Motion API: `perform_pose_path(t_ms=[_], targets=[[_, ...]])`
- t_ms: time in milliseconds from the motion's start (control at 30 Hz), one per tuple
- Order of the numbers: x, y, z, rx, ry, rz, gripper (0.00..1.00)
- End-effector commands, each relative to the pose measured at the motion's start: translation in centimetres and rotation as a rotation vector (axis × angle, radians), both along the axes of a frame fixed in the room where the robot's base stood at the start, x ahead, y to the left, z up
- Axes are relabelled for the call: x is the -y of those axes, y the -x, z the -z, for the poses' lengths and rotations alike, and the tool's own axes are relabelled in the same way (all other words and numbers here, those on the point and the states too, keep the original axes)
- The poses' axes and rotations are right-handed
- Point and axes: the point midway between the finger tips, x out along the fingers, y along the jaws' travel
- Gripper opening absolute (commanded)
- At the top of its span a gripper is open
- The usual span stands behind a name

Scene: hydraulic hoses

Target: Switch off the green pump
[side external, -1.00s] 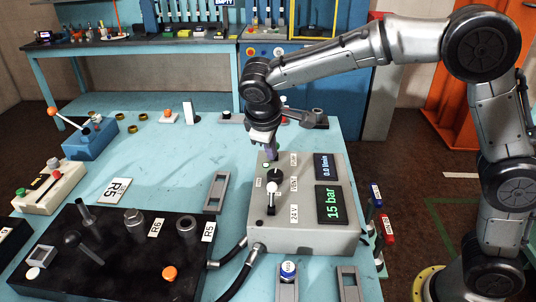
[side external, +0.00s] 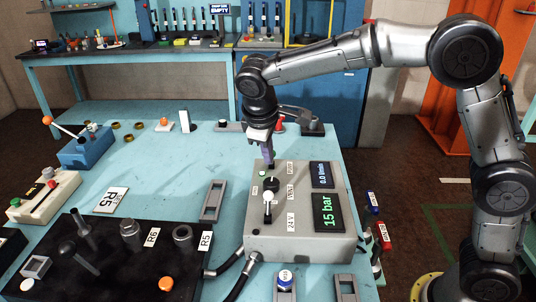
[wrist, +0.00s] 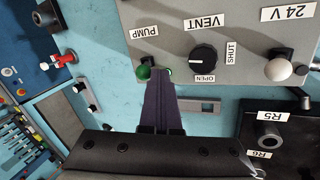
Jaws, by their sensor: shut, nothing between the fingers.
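The grey control box (side external: 252,238) stands on the blue table, with two lit screens reading 0.0 l/min and 15 bar. Its green pump button (side external: 262,173) is at the far left of its top. In the wrist view the green button (wrist: 143,72) sits near the PUMP label (wrist: 138,30). My gripper (side external: 270,166) points down just beside the button, its fingers together and empty. In the wrist view my fingertips (wrist: 158,76) appear immediately beside the green button. I cannot tell whether they touch it, or whether the button is pressed.
A black VENT knob (wrist: 203,57) and a white-tipped 24 V switch (wrist: 278,69) are close by on the box. A black hose block (side external: 110,270) stands at the left front. A grey slotted bracket (side external: 213,202) lies between them.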

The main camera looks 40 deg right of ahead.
Motion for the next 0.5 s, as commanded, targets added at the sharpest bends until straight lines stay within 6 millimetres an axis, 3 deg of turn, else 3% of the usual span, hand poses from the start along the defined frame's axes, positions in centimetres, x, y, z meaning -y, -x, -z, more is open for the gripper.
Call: perform_pose_path(t_ms=[500], targets=[[1.5,-1.5,-1.0,-0.166,-0.172,0.006,0.0]])
